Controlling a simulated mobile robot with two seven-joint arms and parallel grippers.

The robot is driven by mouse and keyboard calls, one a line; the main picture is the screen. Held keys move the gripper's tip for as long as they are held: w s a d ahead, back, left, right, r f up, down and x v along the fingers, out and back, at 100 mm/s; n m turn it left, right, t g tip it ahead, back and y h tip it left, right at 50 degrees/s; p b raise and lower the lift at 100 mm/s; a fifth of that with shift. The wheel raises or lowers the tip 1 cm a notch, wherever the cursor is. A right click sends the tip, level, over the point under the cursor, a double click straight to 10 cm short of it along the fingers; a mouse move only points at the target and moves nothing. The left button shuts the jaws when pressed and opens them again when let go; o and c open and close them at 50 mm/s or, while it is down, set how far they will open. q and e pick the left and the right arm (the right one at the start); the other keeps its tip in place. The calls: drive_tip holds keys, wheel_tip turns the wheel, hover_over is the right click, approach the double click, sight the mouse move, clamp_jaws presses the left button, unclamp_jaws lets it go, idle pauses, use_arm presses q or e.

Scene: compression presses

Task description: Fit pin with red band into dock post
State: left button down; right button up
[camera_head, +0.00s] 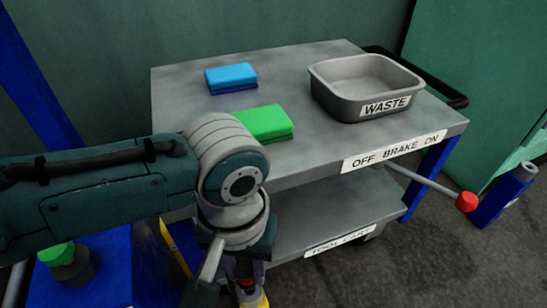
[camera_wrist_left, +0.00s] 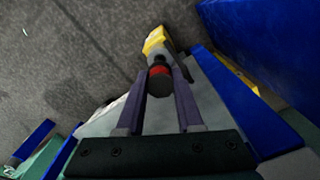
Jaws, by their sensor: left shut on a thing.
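My left gripper (camera_wrist_left: 165,80) is shut on the pin with the red band (camera_wrist_left: 159,71). In the left wrist view the pin's dark end lies between the two fingers, with the red band just beyond it. A yellow part (camera_wrist_left: 156,40) shows in line past the band; I cannot tell whether it belongs to the pin. In the head view the gripper (camera_head: 243,278) is at the bottom edge, largely hidden by my wrist, with bits of red and yellow below it. I cannot identify the dock post for certain. My right gripper is not in view.
A grey tool cart (camera_head: 300,155) carries a blue block (camera_head: 231,76), a green block (camera_head: 264,121) and a WASTE bin (camera_head: 365,85). Its brake lever ends in a red knob (camera_head: 466,201). A green knob (camera_head: 56,253) is at lower left.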

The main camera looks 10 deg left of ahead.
sight(247, 279)
use_arm(q)
drive_tip(key=shift+f+b, duration=1.45)
drive_tip(key=shift+f, duration=0.55)
drive_tip(key=shift+c, duration=2.4)
unclamp_jaws()
wheel_tip(247, 279, up, 10)
drive_tip(key=p, duration=0.8)
drive_tip(key=shift+r+p, duration=0.1)
drive_tip(key=shift+p, duration=0.3)
